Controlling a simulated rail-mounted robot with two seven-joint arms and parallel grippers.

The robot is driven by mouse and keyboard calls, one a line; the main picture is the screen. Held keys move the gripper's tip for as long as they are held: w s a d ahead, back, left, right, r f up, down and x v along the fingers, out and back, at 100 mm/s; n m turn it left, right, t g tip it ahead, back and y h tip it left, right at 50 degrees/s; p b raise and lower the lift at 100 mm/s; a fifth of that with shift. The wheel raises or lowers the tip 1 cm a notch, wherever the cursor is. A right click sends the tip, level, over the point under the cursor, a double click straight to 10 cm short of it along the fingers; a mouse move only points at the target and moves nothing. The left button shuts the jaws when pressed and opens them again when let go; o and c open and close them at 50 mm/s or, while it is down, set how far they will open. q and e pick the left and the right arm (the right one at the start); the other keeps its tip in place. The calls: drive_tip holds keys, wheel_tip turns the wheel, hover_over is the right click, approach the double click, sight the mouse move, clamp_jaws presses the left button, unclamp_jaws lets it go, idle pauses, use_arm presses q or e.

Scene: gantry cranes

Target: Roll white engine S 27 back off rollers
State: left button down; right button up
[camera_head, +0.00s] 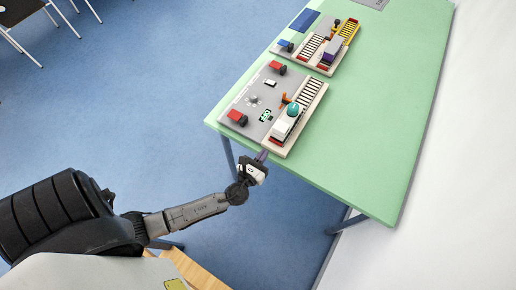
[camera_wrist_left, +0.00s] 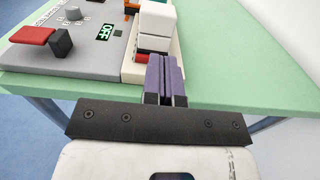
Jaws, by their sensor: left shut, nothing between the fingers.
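The white engine (camera_head: 287,126), with a teal round part on top, stands at the near end of a cream track bed on the nearer grey unit (camera_head: 250,98). Bar-like rollers (camera_head: 312,91) show beyond the engine. My left gripper (camera_head: 263,156) is shut and empty at the table's near edge, just short of the engine's near end. Its purple fingers (camera_wrist_left: 165,75) point at the engine; whether they touch it I cannot tell. My right gripper is out of view.
The grey unit carries red blocks (camera_head: 237,117), a knob and a green display (camera_wrist_left: 107,32) reading OFF. A second unit with a grey-and-purple engine (camera_head: 332,50) and a yellow part stands farther back. The green table (camera_head: 385,120) is clear to the right.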

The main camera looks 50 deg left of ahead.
sight(278, 132)
use_arm(q)
drive_tip(key=x, duration=0.8)
drive_tip(key=shift+w+a, duration=0.1)
drive_tip(key=shift+w, duration=0.05)
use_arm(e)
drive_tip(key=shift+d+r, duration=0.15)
